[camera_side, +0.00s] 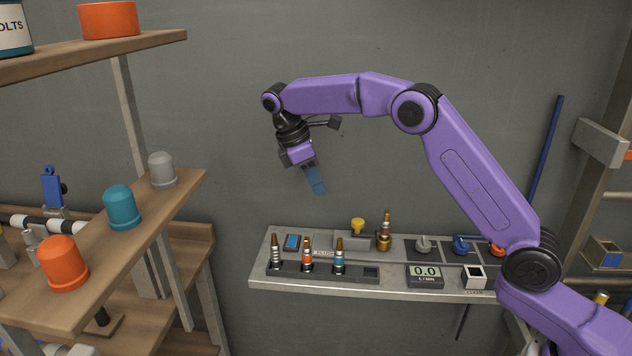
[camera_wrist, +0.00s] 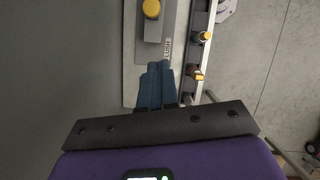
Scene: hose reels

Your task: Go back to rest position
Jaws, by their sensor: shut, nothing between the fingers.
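My gripper (camera_side: 317,186) hangs in the air above the left half of the grey bench shelf (camera_side: 330,285), with blue fingers pointing down and slightly right. The fingers are shut and hold nothing. In the wrist view my gripper (camera_wrist: 157,66) shows as two blue fingers side by side, touching. My purple arm reaches in from the lower right and bends down at the wrist. The fingertips are well clear of everything on the bench shelf.
On the bench shelf stand a rack (camera_side: 322,271) with several nozzles, a yellow knob (camera_side: 358,226), a brass fitting (camera_side: 384,240) and a flow display (camera_side: 425,275). A wooden shelf at left holds orange (camera_side: 62,262), teal (camera_side: 122,207) and grey (camera_side: 161,169) caps. Air around the gripper is free.

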